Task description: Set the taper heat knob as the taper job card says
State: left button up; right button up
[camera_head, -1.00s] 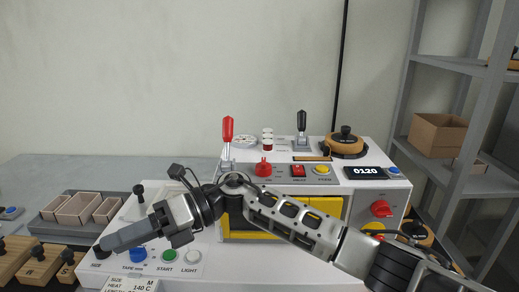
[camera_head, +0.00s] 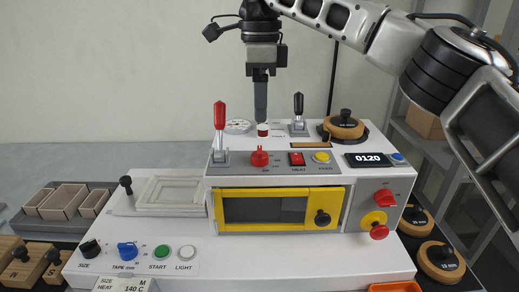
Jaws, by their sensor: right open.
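A red knob (camera_head: 260,158) stands on the grey panel of the white machine, left of a red HEAT switch (camera_head: 297,159) and a yellow button (camera_head: 321,157). I cannot tell the exact setting it points to. A display (camera_head: 369,160) on the panel reads 0120. The job card (camera_head: 125,285) at the bottom reads SIZE M and HEAT 140 C; its lower part is cut off. My right gripper (camera_head: 260,116) is open and empty, pointing down above the machine top, in front of a small red and white cylinder (camera_head: 263,131). My left gripper is not in view.
Two upright levers, red (camera_head: 220,117) and black (camera_head: 298,104), flank the gripper. A tape roll (camera_head: 343,127) sits right of them. A yellow-framed window (camera_head: 279,208) is below the panel.

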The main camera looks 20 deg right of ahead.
aim_at(260, 149)
notch_tip(260, 149, down, 10)
jog(key=shift+f, duration=0.25)
jog(key=c, duration=1)
